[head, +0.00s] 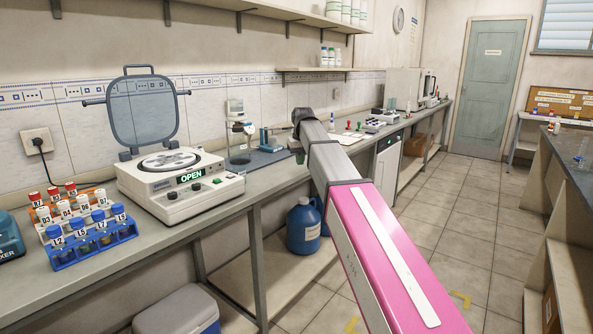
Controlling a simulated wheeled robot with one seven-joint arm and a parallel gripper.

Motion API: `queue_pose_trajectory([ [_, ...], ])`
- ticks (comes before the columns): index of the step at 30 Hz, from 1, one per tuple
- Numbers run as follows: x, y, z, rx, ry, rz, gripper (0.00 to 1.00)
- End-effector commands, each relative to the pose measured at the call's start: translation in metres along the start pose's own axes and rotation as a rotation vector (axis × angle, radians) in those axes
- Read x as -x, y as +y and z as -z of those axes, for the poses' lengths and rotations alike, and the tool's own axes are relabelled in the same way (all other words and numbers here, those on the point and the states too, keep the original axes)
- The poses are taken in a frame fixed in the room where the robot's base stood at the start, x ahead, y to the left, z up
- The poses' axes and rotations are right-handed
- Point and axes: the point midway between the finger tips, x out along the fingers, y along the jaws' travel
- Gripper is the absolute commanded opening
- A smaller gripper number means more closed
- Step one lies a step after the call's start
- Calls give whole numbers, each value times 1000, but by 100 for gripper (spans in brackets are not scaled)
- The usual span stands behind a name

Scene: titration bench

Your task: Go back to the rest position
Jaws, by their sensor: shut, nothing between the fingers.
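My arm (385,255), with a pink shell and a grey forward section, reaches from the lower right toward the bench. Its dark far end (303,116) is over the bench, right of the balance-like instruments. My gripper's fingers cannot be made out; they seem hidden behind the arm. No marker for a rest position shows.
On the bench (150,245) stand a centrifuge (180,190) with its lid up and display reading OPEN, and racks (95,240) of capped tubes. A blue jug (303,228) and a cooler (178,312) are below. The tiled floor (450,200) is free on the right.

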Motion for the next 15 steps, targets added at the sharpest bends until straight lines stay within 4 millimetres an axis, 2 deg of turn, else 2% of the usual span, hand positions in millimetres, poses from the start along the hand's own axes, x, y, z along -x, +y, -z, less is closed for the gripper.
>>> queue_pose_trajectory([
  [1,-24,7,-21,-14,-12,-1,0],
  [6,-93,28,-74,-60,-35,-7,0],
  [11,-150,46,-127,-104,-56,-12,0],
  [15,-195,58,-177,-142,-75,-16,0],
])
